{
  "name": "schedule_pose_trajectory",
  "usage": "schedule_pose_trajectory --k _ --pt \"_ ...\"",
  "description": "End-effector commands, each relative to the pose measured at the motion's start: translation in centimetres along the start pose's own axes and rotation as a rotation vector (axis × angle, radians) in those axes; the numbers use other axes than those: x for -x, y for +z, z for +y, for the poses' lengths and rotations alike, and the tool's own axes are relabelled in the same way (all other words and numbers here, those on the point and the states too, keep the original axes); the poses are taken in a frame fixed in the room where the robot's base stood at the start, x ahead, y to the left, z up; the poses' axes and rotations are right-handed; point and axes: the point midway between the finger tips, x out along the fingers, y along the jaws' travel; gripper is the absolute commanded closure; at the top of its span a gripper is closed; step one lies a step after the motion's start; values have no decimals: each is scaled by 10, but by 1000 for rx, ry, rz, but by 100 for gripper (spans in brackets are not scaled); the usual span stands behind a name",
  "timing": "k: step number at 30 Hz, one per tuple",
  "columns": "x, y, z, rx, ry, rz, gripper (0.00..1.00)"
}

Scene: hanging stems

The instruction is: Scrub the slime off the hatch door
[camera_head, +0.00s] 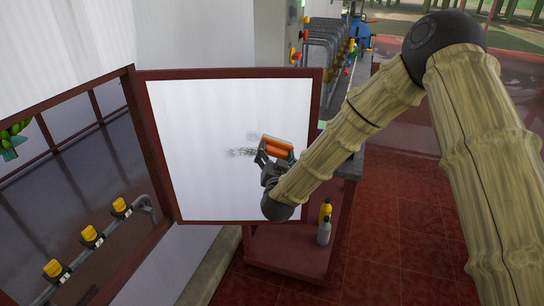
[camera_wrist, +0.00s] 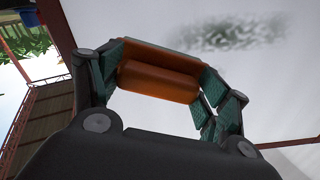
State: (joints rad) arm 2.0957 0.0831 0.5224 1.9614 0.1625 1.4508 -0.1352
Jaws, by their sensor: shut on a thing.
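The hatch door (camera_head: 180,150) is a white panel in a dark red frame, standing open to the right of its opening. A grey-green speckled slime patch (camera_head: 240,152) is near the middle of the panel; it also shows at the upper right in the wrist view (camera_wrist: 235,33). My gripper (camera_head: 275,156) is shut on an orange scrubber (camera_head: 278,147), which also shows between the green-padded fingers in the wrist view (camera_wrist: 160,78). The scrubber is in front of the panel, just right of the main patch. I cannot tell whether it touches the panel. Part of the patch may be hidden behind it.
A dark red cart (camera_head: 290,255) stands below the door, with a yellow bottle (camera_head: 326,210) and a grey bottle (camera_head: 323,232) on it. Yellow-capped pipe fittings (camera_head: 91,236) are at lower left. Pipes with coloured valves (camera_head: 325,45) are behind the door. Red tiled floor (camera_head: 400,240) lies to the right.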

Motion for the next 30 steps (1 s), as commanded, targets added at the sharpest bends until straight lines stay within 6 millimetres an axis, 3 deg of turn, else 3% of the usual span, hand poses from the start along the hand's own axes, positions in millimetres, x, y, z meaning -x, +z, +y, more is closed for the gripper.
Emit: schedule_pose_trajectory --k 13,30 --pt "1 16 4 0 1 1 43" --pt "3 28 -27 1 0 1 43"
